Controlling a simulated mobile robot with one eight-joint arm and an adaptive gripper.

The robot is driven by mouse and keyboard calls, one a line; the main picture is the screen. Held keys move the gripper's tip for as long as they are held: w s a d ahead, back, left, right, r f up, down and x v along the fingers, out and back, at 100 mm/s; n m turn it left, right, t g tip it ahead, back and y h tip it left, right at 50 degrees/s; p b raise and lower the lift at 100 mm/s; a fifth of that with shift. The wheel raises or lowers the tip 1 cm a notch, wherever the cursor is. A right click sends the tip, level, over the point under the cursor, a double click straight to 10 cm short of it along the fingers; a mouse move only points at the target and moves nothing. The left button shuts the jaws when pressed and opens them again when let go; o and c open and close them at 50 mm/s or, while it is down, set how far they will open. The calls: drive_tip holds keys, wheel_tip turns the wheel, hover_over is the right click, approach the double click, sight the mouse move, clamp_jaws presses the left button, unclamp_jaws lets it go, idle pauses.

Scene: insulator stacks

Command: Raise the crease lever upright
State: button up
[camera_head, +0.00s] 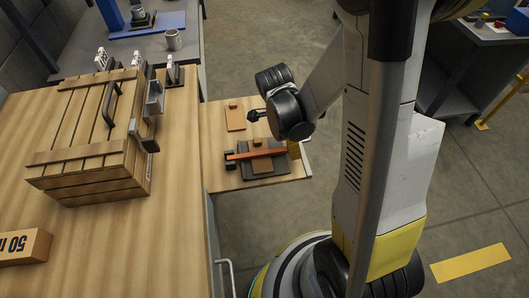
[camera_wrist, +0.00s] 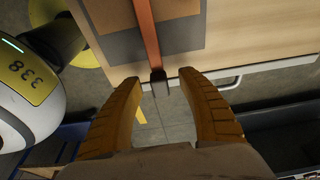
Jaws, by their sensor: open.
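The crease lever is a long orange bar (camera_head: 255,154) lying low and almost flat across a dark plate (camera_head: 262,171) on a wooden board. In the wrist view the orange lever (camera_wrist: 148,35) runs down from the top to a dark end piece (camera_wrist: 159,82). My gripper (camera_wrist: 160,78) is open, its yellow fingers on either side of that dark end with gaps visible. I cannot tell how its height compares with the lever. In the head view, a yellow finger part (camera_head: 294,150) shows by the lever's right end; my wrist hides the rest.
The wooden board (camera_head: 222,180) has a pale handle (camera_wrist: 240,80) along its outer edge. A small brown block (camera_head: 235,118) lies behind the lever. A wooden crate (camera_head: 95,140) stands on the workbench at left. Open floor lies right of the board.

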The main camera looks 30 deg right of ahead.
drive_tip(key=c, duration=0.9)
drive_tip(key=shift+r, duration=0.2)
drive_tip(key=shift+p+v, duration=1)
drive_tip(key=shift+v, duration=0.15)
drive_tip(key=shift+r, duration=0.1)
drive_tip(key=shift+p+v, duration=1)
drive_tip(key=shift+v, duration=0.25)
drive_tip(key=shift+a, duration=0.15)
